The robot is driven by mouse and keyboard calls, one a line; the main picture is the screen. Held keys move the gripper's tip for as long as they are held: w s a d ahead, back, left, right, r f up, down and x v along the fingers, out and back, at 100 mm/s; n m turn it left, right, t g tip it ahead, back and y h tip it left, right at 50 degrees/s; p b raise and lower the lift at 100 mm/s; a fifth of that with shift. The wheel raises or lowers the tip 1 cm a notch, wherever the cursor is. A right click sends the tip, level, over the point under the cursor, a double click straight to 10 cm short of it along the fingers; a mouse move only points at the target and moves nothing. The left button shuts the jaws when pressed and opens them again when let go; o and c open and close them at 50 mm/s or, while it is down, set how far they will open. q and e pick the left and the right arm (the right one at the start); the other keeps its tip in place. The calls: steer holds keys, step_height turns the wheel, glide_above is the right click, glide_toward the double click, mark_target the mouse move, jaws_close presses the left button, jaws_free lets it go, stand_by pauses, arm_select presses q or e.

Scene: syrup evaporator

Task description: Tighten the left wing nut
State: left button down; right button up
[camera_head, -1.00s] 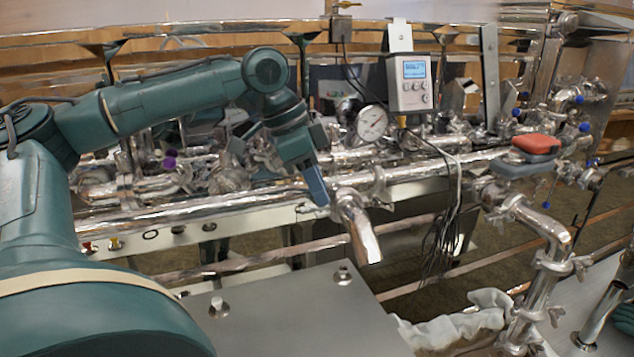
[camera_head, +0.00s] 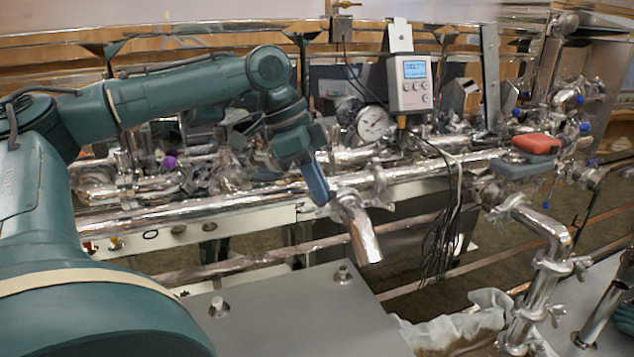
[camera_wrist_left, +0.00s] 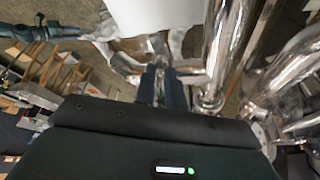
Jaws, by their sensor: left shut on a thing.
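My left gripper (camera_head: 322,203) reaches down from the left arm to the left side of the pipe clamp, where the bent outlet pipe (camera_head: 359,233) joins the long shiny pipe. It is shut on the left wing nut, which is mostly hidden by the fingers. In the left wrist view, the two dark blue fingers (camera_wrist_left: 165,72) are close together with shiny metal fittings just beyond their tips. A second wing nut (camera_head: 381,187) sticks out on the right side of the outlet pipe. My right gripper is not seen.
A pressure gauge (camera_head: 372,123) and a grey display box (camera_head: 409,83) stand behind the pipe. Dark cables (camera_head: 447,220) hang to the right. A flat metal cover (camera_head: 290,315) lies in front. Red and grey pads (camera_head: 537,144) rest on the pipe at the right.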

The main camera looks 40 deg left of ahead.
arm_select(q)
steer(key=m+g, duration=0.1)
steer(key=m, duration=0.2)
steer(key=m+g, duration=0.1)
steer(key=m, duration=0.2)
steer(key=shift+w+h, duration=0.15)
steer(key=shift+h, duration=0.25)
steer(key=m+g, duration=0.1)
steer(key=m, duration=0.2)
steer(key=m+g, duration=0.1)
steer(key=m, duration=0.1)
steer(key=shift+w+m, duration=0.15)
steer(key=shift+m, duration=0.25)
steer(key=c, duration=1.5)
jaws_free()
steer(key=shift+o, duration=0.2)
steer(key=shift+r, duration=0.1)
steer(key=shift+r, duration=0.1)
